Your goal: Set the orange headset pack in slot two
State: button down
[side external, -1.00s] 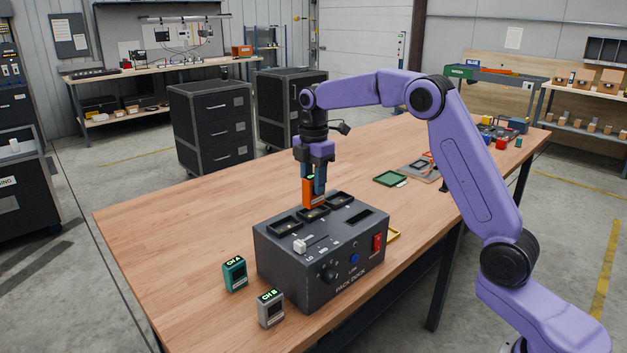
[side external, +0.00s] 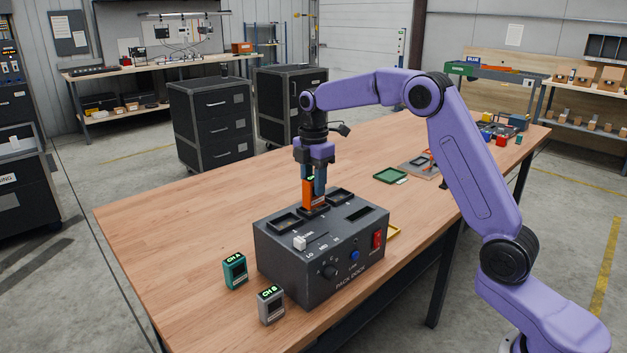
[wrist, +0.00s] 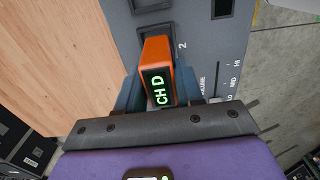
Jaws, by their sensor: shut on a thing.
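The orange headset pack (side external: 311,196) is upright in my gripper (side external: 314,188), which is shut on it. In the wrist view the pack (wrist: 156,62) shows a green "CH D" label between the fingers. The grey pack dock (side external: 345,282) stands below, with several framed slots on top. The pack's lower end is at the middle slot (side external: 327,209), beside the mark 2 in the wrist view. The pack and gripper hide most of that slot, so I cannot tell how deep the pack sits. The slots on either side look empty.
A teal pack marked CH A (side external: 235,271) and a grey pack marked CH B (side external: 271,305) stand on the table left of the dock. A green tray (side external: 390,175) lies behind it. The dock has a slider, knob, blue button and red switch (side external: 377,240).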

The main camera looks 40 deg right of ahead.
jog(key=shift+f, duration=0.6)
jog(key=shift+c, duration=1.2)
grip_release()
jog(key=shift+r, duration=0.1)
jog(key=shift+r, duration=4.4)
